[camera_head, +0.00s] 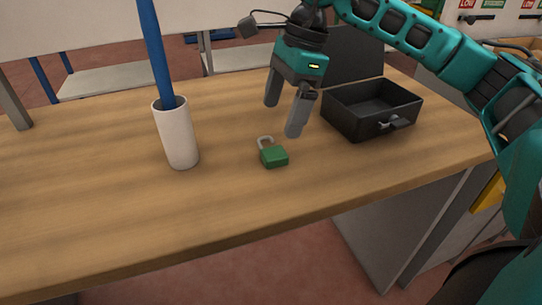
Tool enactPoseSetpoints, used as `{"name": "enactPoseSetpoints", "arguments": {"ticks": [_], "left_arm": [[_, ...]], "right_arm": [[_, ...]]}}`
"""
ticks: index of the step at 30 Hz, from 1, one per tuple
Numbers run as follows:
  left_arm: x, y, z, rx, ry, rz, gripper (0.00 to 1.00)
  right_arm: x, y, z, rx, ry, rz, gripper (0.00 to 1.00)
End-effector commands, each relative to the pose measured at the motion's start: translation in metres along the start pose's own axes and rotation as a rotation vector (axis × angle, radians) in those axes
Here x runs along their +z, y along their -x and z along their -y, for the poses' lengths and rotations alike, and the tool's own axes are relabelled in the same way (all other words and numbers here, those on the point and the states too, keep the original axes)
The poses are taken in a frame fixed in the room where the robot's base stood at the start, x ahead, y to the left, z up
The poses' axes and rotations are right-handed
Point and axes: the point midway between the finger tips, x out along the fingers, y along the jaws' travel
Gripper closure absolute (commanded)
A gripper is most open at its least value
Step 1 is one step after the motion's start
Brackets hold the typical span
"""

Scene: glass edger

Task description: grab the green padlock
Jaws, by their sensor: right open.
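A green padlock (273,157) with a grey shackle lies on the wooden table, near the middle of the head view. The shackle points away toward the back of the table. My right gripper (284,119) is open and empty, its two grey fingers pointing down. It appears above and slightly behind the padlock, apart from it. My left gripper is not in view.
A white cylindrical cup (177,137) with a blue rod (157,50) stands left of the padlock. An open black box (353,124) with a raised lid sits to the right. The table (110,205) is clear in front and at left.

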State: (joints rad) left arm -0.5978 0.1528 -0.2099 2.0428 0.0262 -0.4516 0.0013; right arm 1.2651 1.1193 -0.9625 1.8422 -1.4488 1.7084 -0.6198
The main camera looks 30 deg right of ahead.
Motion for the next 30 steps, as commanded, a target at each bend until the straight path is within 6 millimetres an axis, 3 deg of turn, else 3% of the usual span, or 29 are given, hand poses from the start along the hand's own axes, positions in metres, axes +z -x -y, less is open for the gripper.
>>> {"name": "enactPoseSetpoints", "arguments": {"ticks": [18,26,30], "left_arm": [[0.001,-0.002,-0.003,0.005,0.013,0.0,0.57],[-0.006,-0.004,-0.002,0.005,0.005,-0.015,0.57],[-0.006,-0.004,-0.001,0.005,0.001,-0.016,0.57]], "right_arm": [[0.0,-0.07,0.002,0.002,0.0,0.002,0.0],[0.0,-0.072,0.002,0.0,0.0,0.003,0.0],[0.0,-0.071,0.002,0.0,0.0,0.003,0.13]]}}
